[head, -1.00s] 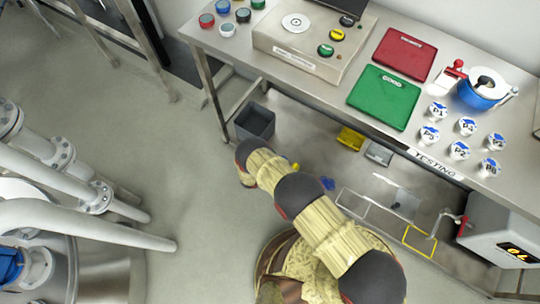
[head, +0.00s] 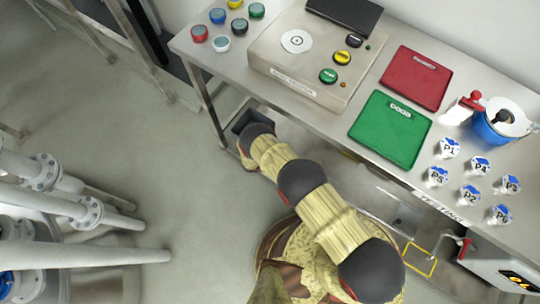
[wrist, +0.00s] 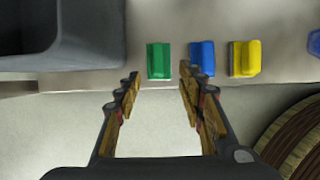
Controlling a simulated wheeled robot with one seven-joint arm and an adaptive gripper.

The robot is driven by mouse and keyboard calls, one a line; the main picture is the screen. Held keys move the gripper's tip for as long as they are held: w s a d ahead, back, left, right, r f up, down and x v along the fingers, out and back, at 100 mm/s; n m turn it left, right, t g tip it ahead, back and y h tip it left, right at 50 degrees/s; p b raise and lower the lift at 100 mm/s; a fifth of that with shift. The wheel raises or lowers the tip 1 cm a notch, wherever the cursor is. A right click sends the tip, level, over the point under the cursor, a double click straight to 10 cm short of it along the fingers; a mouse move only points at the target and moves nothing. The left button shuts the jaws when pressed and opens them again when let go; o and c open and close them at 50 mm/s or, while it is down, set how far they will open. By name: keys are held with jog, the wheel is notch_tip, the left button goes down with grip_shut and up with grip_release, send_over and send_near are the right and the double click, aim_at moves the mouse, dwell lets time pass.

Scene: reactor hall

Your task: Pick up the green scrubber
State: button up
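The green scrubber (wrist: 159,60) is a small block lying on a pale lower shelf in the wrist view, just beyond my fingertips. My gripper (wrist: 158,82) is open and empty, with the green scrubber ahead of the gap between its fingers. The fingers do not appear to touch it. A blue scrubber (wrist: 203,57) lies just right of it, close ahead of the right finger. A yellow scrubber (wrist: 245,58) lies further right. In the head view I cannot see the scrubbers or my gripper.
A dark grey bin (wrist: 60,52) stands left of the green scrubber. Above the lower shelf, the bench (head: 236,62) carries a red tray (head: 415,78), a green tray (head: 390,132), a button box (head: 300,85) and several labelled jars. A blue item (wrist: 313,42) is at the right edge.

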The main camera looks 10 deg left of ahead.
jog(key=shift+w+b+x, duration=0.15)
jog(key=shift+b+x, duration=1.1)
jog(key=shift+x, duration=0.7)
jog(key=shift+w+b+x, duration=0.15)
jog(key=shift+b+x, duration=1.05)
jog(key=shift+x, duration=0.75)
jog(key=shift+r, duration=0.15)
jog(key=shift+c, duration=1)
jog(key=c, duration=0.8)
grip_shut()
